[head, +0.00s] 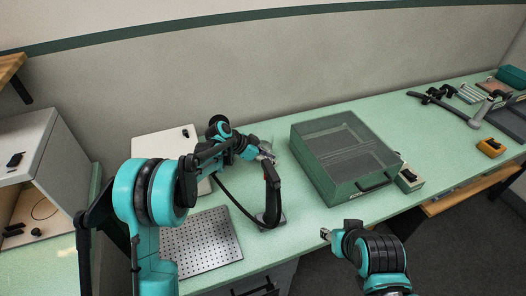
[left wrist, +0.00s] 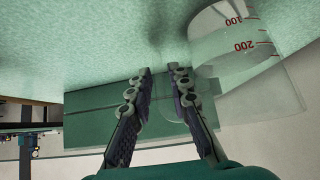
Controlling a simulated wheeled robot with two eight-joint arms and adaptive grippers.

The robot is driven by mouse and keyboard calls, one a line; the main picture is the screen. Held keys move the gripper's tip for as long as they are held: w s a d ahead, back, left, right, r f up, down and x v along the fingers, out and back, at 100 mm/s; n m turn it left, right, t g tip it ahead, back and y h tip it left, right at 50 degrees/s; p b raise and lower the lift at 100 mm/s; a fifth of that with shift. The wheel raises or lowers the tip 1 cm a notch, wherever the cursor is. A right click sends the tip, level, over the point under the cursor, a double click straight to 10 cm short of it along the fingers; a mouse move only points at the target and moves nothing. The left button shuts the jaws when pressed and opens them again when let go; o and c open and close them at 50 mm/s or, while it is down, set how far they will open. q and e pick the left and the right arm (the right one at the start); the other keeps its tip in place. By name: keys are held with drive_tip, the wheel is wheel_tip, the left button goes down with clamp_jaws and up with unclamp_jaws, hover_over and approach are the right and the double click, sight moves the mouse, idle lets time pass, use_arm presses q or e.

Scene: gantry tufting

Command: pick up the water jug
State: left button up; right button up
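The water jug (left wrist: 245,62) is clear, with red marks reading 100 and 200. In the left wrist view it stands out at the upper right, just beside my right-hand finger; I cannot tell whether they touch. In the head view my left gripper (head: 262,150) is over the back of the bench, left of the green case; the jug is hard to make out there. My right gripper (head: 326,234) is low, by the bench's front edge, and its fingers are too small to read.
A black curved-handled tool (head: 272,190) with a cable stands close below my left gripper. A perforated metal plate (head: 205,243) lies at the front left. Tools lie at the far right.

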use_arm(q)
drive_tip(key=b+x, duration=0.1)
drive_tip(key=x, duration=0.2)
drive_tip(key=shift+w+d+f, duration=0.1)
drive_tip(key=shift+w+f, duration=0.05)
clamp_jaws()
drive_tip(key=shift+r, duration=0.2)
